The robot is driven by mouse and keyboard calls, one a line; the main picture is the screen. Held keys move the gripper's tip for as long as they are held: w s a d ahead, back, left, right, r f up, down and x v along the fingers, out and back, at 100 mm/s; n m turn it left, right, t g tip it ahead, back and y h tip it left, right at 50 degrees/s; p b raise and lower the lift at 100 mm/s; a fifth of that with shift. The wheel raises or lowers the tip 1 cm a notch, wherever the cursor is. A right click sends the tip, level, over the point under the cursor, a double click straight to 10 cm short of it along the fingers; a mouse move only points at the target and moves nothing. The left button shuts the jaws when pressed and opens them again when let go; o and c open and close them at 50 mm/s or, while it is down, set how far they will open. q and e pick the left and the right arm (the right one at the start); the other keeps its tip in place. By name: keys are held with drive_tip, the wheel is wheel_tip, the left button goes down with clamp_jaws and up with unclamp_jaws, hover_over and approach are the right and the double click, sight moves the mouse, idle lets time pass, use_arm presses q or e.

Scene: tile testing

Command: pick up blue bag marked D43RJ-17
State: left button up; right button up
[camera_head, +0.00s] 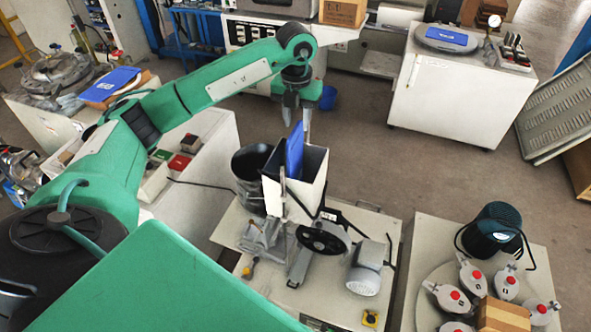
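A flat blue bag (294,152) stands upright in the open top of a white square hopper (309,190) on the middle bench. Its lower part is hidden inside the hopper. My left gripper (299,110) points down just above the bag's top edge, its fingers apart with nothing seen between them. Two more flat blue items lie elsewhere: one (112,84) on the left bench behind my arm, and one (447,37) on a round grey plate on the back right cabinet. No marking is legible on any of them. My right gripper is not in view.
A dark cylindrical bin (251,178) stands left of the hopper. A black wheel (323,239) and a motor (366,268) are in front of it. A bench at right holds a dark green machine (492,230) and several red-capped parts. The floor (380,180) right of the hopper is clear.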

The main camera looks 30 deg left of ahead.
sight(295, 129)
use_arm(q)
drive_tip(key=shift+f+p, duration=0.45)
drive_tip(key=shift+p, duration=0.05)
drive_tip(key=f+p, duration=0.1)
drive_tip(key=f, duration=0.1)
drive_tip(key=f+p, duration=0.1)
drive_tip(key=f, duration=0.1)
drive_tip(key=shift+s+a, duration=0.2)
drive_tip(key=shift+f, duration=0.3)
clamp_jaws()
